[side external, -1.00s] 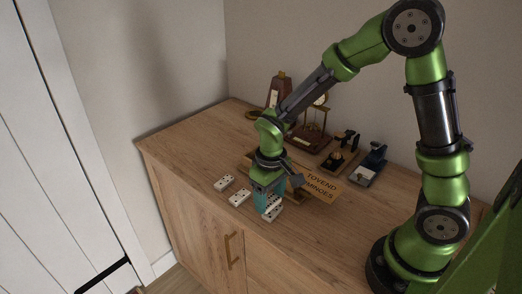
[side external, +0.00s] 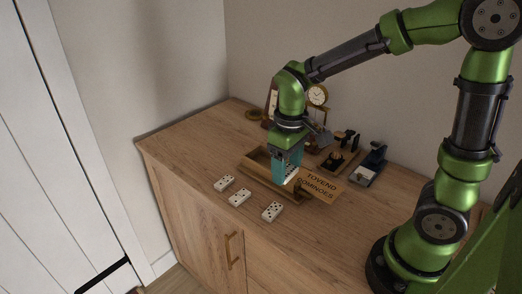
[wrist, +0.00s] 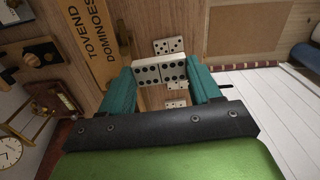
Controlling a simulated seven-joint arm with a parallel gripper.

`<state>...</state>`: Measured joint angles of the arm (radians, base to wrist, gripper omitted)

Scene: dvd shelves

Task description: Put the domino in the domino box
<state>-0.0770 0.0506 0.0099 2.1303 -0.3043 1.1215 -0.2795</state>
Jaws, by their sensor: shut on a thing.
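My gripper (side external: 288,178) is shut on a white domino with black pips. The held domino (wrist: 160,72) shows between the teal fingers in the wrist view, and its white edge shows at the fingertips in the side view. The gripper is above the open wooden domino box (side external: 254,165), whose middle it partly hides. I cannot tell the exact height of the domino over the box. A wooden lid lettered "TOVEND DOMINOES" (side external: 320,187) lies at the right of the box; it also shows in the wrist view (wrist: 95,45).
Three dominoes lie on the cabinet top in front of the box: left (side external: 224,183), middle (side external: 239,197) and right (side external: 272,211). A gold clock (side external: 317,95), a small dark device (side external: 374,157) and other ornaments stand behind and right. The cabinet top's left part is clear.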

